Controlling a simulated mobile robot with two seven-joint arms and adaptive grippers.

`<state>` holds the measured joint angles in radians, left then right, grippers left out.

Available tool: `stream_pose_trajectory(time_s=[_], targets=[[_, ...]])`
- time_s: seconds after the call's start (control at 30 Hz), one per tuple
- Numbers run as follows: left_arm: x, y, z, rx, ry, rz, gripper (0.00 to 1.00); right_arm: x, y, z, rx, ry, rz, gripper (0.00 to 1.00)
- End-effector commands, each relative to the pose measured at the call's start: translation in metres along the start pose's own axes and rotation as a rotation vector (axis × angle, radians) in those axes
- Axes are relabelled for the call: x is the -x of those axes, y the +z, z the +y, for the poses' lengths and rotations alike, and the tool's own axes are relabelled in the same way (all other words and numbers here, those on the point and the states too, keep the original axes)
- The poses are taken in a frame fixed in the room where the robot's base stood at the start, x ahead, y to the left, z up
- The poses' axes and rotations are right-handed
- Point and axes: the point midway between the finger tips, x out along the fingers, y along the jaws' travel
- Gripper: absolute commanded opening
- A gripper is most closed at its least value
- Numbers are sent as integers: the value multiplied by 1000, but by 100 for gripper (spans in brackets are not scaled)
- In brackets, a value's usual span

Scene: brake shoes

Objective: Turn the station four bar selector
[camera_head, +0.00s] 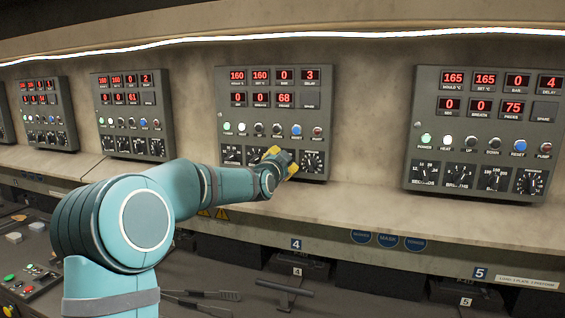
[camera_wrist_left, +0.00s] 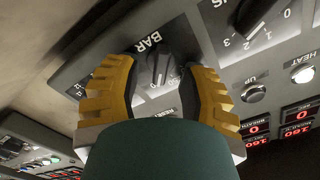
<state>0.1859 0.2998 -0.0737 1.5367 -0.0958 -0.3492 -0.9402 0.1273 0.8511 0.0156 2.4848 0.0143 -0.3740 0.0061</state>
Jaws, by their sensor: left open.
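The station four panel (camera_head: 262,112) is a grey box with red displays, a row of buttons and dials along the bottom. My left gripper (camera_head: 284,160) is at its lower dial row and hides the bar selector in the head view. In the left wrist view the bar selector (camera_wrist_left: 160,66) is a dark knob with a pale pointer line, beside the printed word BAR. The yellow fingers of my left gripper (camera_wrist_left: 158,78) are open, one on each side of the knob. Whether either finger touches it I cannot tell. My right gripper is not in view.
Another dial (camera_head: 312,162) is close to the right of the gripper, and a button row (camera_head: 277,129) is just above. Similar panels stand left (camera_head: 132,110) and right (camera_head: 487,130). A ledge (camera_head: 350,195) runs below, with a lower bench carrying handles (camera_head: 287,290).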

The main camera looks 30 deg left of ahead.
Motion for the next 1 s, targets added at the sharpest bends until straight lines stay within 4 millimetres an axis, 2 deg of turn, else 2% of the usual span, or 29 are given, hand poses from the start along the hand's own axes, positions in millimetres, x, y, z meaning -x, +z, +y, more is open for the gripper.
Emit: stream_pose_trajectory(time_s=[0.13, 0.27, 0.7, 0.83, 1.0], targets=[[5, 0, 0, 0, 1, 0, 41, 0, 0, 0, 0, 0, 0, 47], [20, 0, 0, 0, 1, 0, 41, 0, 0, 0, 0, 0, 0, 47], [101, 0, -1, 1, -1, 0, 41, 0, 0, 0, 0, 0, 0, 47], [114, 0, 0, 1, 0, 0, 41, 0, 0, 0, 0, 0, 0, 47], [120, 0, 0, 0, 0, 0, 41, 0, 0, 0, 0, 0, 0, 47]])
